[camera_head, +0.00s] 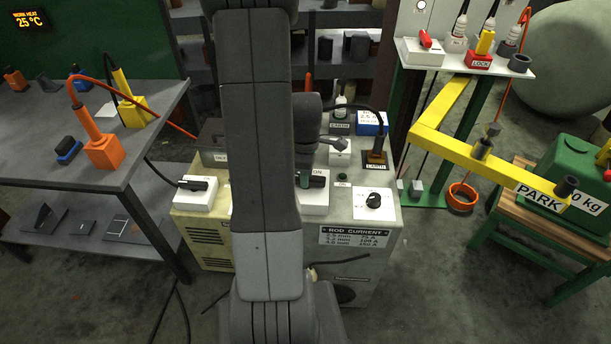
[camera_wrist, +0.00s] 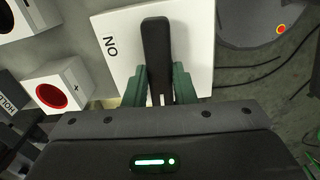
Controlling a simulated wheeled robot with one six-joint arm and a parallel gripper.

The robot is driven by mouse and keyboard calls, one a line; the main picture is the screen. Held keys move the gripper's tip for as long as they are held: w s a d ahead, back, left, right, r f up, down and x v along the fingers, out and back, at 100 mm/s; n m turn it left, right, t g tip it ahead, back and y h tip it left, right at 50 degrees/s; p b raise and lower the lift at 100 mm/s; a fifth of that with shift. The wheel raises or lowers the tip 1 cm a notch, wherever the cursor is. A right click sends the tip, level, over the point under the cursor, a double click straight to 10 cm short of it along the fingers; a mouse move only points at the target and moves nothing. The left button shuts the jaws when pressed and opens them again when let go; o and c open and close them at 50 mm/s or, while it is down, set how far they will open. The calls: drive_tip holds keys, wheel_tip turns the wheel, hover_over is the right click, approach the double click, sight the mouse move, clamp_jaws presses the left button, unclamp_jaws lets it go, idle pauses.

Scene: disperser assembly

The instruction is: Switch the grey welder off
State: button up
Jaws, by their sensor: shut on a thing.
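The grey welder (camera_head: 360,265) stands in the middle of the head view, with a "ROD CURRENT" plate on its front. My arm hides part of it. A white switch box marked "ON" (camera_head: 316,203) sits on its top. In the wrist view the box (camera_wrist: 115,22) carries a long black switch handle (camera_wrist: 156,42). The green fingers of my gripper (camera_wrist: 158,88) are shut on the handle, one on each side. The "ON" mark is left of the handle there. My gripper also shows in the head view (camera_head: 304,180), mostly hidden by my arm.
A cream welder (camera_head: 205,245) with its own black-handled switch (camera_head: 193,191) stands just left. A black dial (camera_head: 373,200) and a cabled plug (camera_head: 376,158) are close on the right. A yellow "PARK" arm (camera_head: 470,160) reaches across farther right. A bench (camera_head: 150,150) stands left.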

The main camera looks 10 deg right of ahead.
drive_tip(key=shift+n, duration=0.6)
drive_tip(key=o, duration=1)
wheel_tip(320, 180, up, 14)
drive_tip(key=shift+f, duration=0.1)
wheel_tip(320, 180, down, 14)
drive_tip(key=shift+r, duration=0.1)
idle(0.7)
drive_tip(key=shift+r, duration=0.15)
